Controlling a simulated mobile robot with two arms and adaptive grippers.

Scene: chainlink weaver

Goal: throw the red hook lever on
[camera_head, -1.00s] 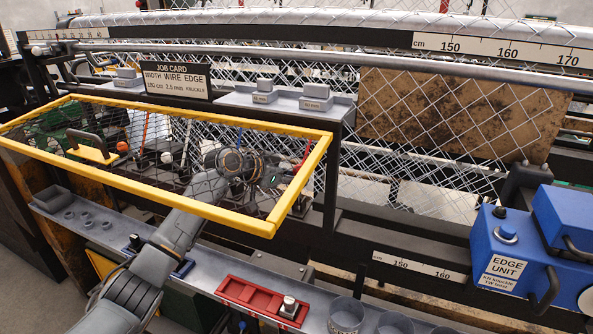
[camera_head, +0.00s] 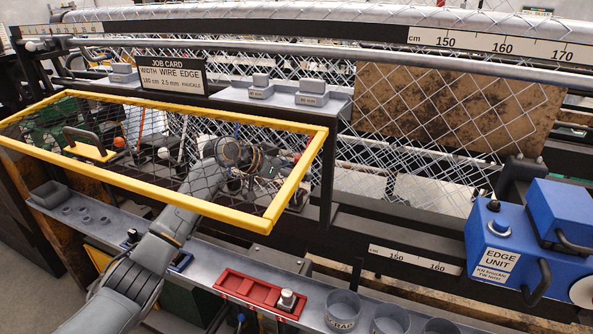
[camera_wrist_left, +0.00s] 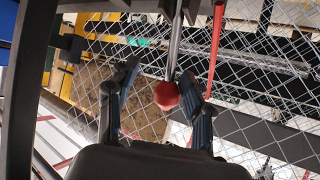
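A red ball knob (camera_wrist_left: 166,95) on a grey rod (camera_wrist_left: 175,45) shows in the left wrist view; I take it for the red hook lever. My left gripper (camera_wrist_left: 158,75) is open there. The knob sits between its fingers, nearer the right finger, with a gap to the left one. In the head view my left gripper (camera_head: 276,168) is at the right end of the yellow-framed mesh guard (camera_head: 222,212), seen through the mesh, and it hides the knob. My right gripper is in neither view.
A lever with an orange knob (camera_head: 119,142) and one with a white knob (camera_head: 164,153) stand left of my gripper. A red strip (camera_wrist_left: 215,50) runs close beside the grey rod. A red tray (camera_head: 245,287) and cups are on the front ledge.

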